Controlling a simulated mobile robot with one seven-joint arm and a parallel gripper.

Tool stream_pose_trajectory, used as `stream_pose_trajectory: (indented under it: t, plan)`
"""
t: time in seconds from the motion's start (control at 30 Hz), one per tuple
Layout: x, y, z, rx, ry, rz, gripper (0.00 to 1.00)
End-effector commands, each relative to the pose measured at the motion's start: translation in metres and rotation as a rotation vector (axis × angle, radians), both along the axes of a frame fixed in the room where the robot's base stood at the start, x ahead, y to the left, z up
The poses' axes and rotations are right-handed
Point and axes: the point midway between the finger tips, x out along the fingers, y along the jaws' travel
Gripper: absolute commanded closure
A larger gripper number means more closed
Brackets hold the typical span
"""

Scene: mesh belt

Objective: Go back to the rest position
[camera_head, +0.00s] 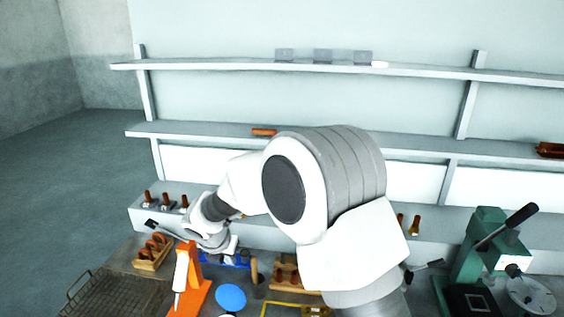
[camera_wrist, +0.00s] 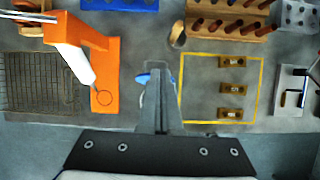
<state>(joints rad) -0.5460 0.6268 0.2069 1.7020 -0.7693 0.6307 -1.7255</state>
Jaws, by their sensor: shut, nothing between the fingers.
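My gripper (camera_wrist: 156,82) points down over the grey bench in the wrist view, its two fingers together with nothing between them. A blue round thing (camera_wrist: 143,77) is partly hidden behind the fingers. It shows as a blue disc (camera_head: 231,297) in the head view, just right of the orange stand. In the head view my arm fills the middle and bends down to the left; the fingertips cannot be made out there.
An orange stand (camera_wrist: 105,60) with a white nozzle stands close left of my gripper, beside a mesh belt (camera_wrist: 38,85). A yellow-outlined area (camera_wrist: 188,112) with brass blocks lies right, below a wooden rack (camera_wrist: 210,31). A green press (camera_head: 480,250) stands far right; shelves (camera_head: 220,65) line the wall.

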Motion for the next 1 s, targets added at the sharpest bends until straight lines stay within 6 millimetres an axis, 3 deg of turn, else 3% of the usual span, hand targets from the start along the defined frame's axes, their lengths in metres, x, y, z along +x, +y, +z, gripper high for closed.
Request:
stream_pose_trajectory:
  t: [0.23,0.47,0.7,1.0]
  plan:
    - [-0.005,-0.081,0.06,0.167,-0.044,-0.449,1.0]
    - [-0.037,-0.163,0.108,0.375,-0.086,-0.945,1.0]
    - [-0.091,-0.234,0.137,0.617,-0.123,-1.454,1.0]
    - [-0.174,-0.295,0.145,0.959,-0.136,-2.068,1.0]
